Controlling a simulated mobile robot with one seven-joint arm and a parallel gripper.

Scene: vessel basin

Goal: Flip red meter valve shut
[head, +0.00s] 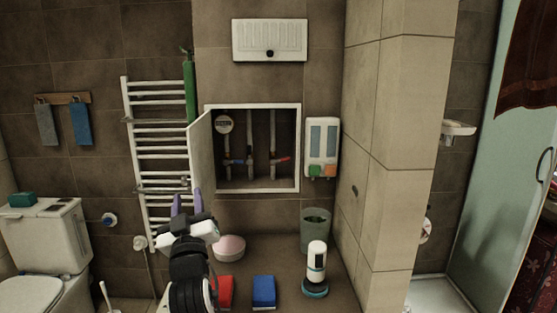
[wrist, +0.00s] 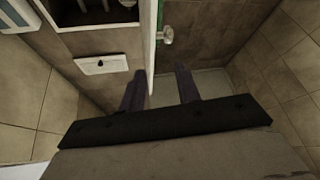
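The red valve handle (head: 283,158) sits on the right pipe inside an open wall niche (head: 297,125) in the head view. It looks roughly level and points right. A blue valve handle (head: 238,161) is on the left pipe, below a round white meter (head: 224,124). My gripper (head: 187,202) is left of and below the niche, in front of the towel rail and apart from the valve. The red handle cannot be made out in the wrist view.
The niche's white door (head: 202,155) stands open on its left side, between my gripper and the valves. A soap dispenser (head: 322,148) hangs right of the niche. A bin (head: 315,230), pink bowl (head: 229,248) and blue box (head: 263,291) are below.

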